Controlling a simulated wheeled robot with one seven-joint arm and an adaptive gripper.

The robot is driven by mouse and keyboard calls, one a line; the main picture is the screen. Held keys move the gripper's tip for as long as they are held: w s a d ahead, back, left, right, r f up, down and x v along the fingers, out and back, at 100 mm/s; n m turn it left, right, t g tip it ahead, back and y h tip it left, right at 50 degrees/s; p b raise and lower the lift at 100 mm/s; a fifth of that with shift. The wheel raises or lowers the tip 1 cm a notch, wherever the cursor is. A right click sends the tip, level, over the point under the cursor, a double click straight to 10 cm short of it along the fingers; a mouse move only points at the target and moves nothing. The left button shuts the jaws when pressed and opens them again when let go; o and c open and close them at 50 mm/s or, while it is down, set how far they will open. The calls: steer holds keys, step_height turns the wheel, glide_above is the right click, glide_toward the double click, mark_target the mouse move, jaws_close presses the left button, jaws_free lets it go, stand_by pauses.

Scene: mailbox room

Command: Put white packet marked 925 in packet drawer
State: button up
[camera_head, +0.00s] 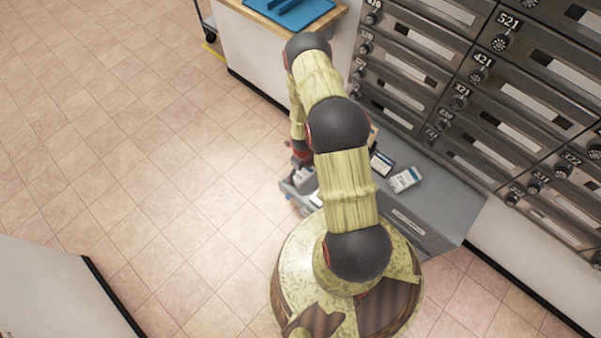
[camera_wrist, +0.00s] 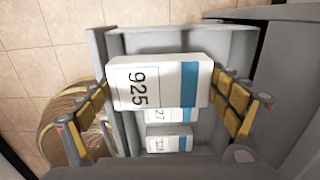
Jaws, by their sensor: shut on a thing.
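The white packet marked 925 (camera_wrist: 145,85), with a blue stripe, is held between the yellow-padded fingers of my gripper (camera_wrist: 162,92) in the wrist view. Behind it is an open grey drawer (camera_wrist: 240,45), with the packet over its opening. Other white packets with blue stripes (camera_wrist: 168,143) lie inside the drawer, partly hidden by the held one. In the head view my gripper (camera_head: 301,160) is down at the open drawer (camera_head: 290,187), largely covered by my arm.
The low grey cabinet (camera_head: 445,200) has a white and blue packet (camera_head: 404,179) and a dark-and-white item (camera_head: 381,163) on top. Numbered mailboxes (camera_head: 480,90) line the wall behind. A counter with a blue tray (camera_head: 290,12) stands at the top. Tiled floor at left is clear.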

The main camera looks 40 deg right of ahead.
steer(key=f+b, duration=0.1)
steer(key=f, duration=0.1)
steer(key=f+b, duration=0.1)
steer(key=f, duration=0.1)
steer(key=d+f, duration=0.1)
steer(key=shift+f+b, duration=0.4)
steer(key=shift+w+d+f, duration=0.1)
steer(key=shift+d+f, duration=0.1)
steer(key=shift+f, duration=1)
steer(key=o, duration=1)
step_height(320, 180, up, 11)
steer(key=shift+w+f, duration=0.1)
steer(key=shift+f, duration=0.05)
steer(key=shift+r, duration=0.6)
